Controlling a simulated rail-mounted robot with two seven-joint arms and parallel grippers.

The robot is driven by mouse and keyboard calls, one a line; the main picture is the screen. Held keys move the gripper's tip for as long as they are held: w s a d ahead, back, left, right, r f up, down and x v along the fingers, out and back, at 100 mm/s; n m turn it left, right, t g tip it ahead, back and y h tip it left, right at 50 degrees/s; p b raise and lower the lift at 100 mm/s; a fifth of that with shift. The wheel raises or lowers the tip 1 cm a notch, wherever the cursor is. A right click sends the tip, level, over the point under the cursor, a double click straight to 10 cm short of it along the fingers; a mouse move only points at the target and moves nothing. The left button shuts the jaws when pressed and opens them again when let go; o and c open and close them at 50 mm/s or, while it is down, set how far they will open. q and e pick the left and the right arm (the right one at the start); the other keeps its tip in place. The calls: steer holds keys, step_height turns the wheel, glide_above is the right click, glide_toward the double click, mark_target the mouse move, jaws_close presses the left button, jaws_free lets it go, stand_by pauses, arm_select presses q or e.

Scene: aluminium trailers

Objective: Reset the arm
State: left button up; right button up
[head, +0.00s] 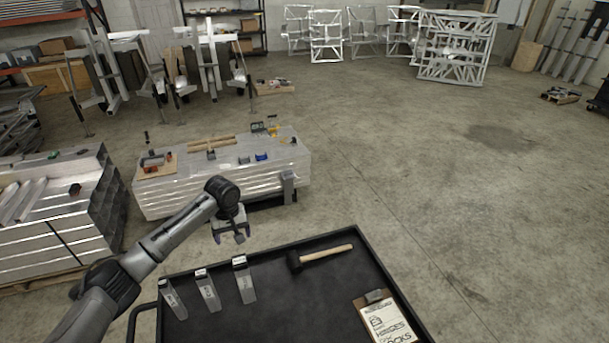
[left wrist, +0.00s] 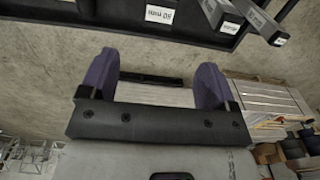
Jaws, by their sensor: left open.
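My left arm (head: 165,235) reaches in from the lower left of the head view. My left gripper (head: 231,236) hangs just beyond the far left edge of the black cart and points down. In the left wrist view its two purple fingers (left wrist: 155,82) stand apart with nothing held between them. Floor and part of a light stack show past them. My right arm and gripper are in neither view.
The black cart (head: 310,280) carries three metal blocks (head: 206,290), a mallet (head: 322,257) and a clipboard (head: 386,318). A workbench of stacked metal (head: 225,185) with tools stands behind my gripper. Metal tubes (head: 50,235) are stacked at left. The right floor is open.

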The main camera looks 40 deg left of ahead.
arm_select(q)
steer(key=w+d+r+m+t+y, duration=0.3)
steer(key=w+r+m+t+y, duration=0.15)
steer(key=r+m, duration=0.5)
steer(key=d+r+m+t+p, duration=0.1)
steer(key=d+m+t, duration=0.4)
steer(key=d, duration=0.7)
steer(key=s+d+f+m+h+p, duration=0.1)
steer(key=s+d+f+h+p, duration=0.15)
steer(key=s+d, duration=0.9)
steer(key=s+d+f+g+h+p, duration=0.1)
steer(key=s+d+f+g+p, duration=0.1)
steer(key=s, duration=0.8)
steer(key=s+d+f+n+g+h+p, duration=0.1)
steer(key=s+d+f+g+p, duration=0.1)
steer(key=s+d+f+g, duration=0.2)
steer(key=s+d+f, duration=0.1)
steer(key=s+f, duration=0.2)
steer(key=s, duration=0.2)
steer(key=shift+s+d+f, duration=0.15)
steer(key=shift+s+d, duration=0.2)
